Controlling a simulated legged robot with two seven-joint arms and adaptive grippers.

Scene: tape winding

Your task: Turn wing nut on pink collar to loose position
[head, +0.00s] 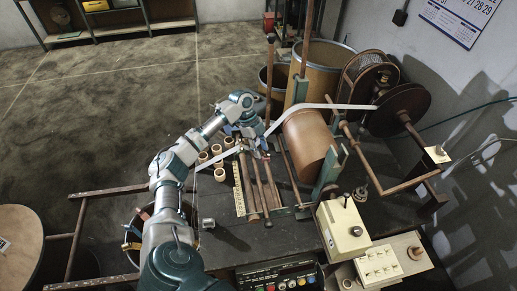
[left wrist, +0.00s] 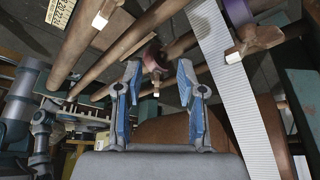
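My left gripper (head: 258,143) is over the rods of the winding frame in the head view. In the left wrist view the left gripper (left wrist: 158,82) is open, with its two blue fingers apart. A dark pink collar (left wrist: 153,56) on a wooden rod shows between and just beyond the fingertips. A small brown knob with a pale end (left wrist: 156,92), seemingly its wing nut, points down into the gap between the fingers. I cannot tell if the fingers touch it. The collar is too small to make out in the head view. My right gripper is not seen.
A white tape (head: 285,115) runs across the frame and passes right of the gripper in the left wrist view (left wrist: 235,95). A purple collar (left wrist: 238,12) sits behind it. A brown drum (head: 309,143), small wooden rings (head: 216,150) and a cream box (head: 343,228) are nearby.

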